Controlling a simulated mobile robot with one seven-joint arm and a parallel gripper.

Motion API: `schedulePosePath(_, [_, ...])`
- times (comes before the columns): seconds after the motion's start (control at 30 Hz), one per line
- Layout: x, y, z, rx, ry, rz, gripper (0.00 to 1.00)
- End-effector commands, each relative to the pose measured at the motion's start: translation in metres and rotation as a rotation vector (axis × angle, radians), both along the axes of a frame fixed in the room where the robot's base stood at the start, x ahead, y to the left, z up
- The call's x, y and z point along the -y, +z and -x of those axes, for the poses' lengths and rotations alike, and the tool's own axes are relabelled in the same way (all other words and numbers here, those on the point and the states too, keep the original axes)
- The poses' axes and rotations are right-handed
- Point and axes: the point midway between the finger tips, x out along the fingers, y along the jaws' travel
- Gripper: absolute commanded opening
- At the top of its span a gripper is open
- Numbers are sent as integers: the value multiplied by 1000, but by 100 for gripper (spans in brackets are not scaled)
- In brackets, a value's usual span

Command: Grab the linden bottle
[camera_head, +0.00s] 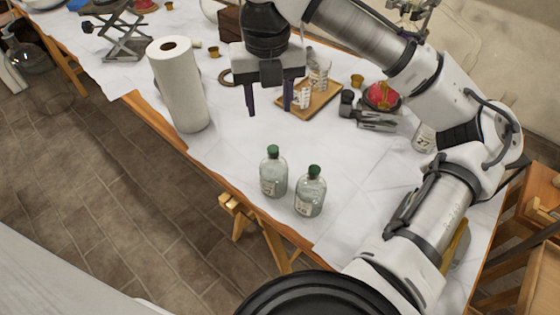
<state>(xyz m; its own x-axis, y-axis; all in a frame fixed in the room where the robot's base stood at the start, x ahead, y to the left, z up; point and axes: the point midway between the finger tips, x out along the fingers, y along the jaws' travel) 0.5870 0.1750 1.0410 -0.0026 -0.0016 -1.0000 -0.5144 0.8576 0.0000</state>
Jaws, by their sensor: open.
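Two clear glass bottles with green caps and small labels stand upright side by side near the table's front edge. They are the left bottle (273,173) and the right bottle (311,193). The labels are too small to read, so I cannot tell which one is the linden bottle. My gripper (268,108) is open and empty, fingers pointing down. It hangs above the table, higher in the picture than both bottles and apart from them.
A paper towel roll (180,88) stands left of my gripper. A wooden tray (325,103) with glassware lies behind it to the right. A dark metal clamp (372,118) lies right of the tray. White cloth around the bottles is mostly clear. My arm spans the right side.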

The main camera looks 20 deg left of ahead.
Motion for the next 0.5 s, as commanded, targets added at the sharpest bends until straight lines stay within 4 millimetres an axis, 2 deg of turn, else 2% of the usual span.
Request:
schedulePosePath(0.3, [1,-57,1,-2,1,1,47])
schedulePosePath(0.5, [0,-80,1,-1,1,-1,47])
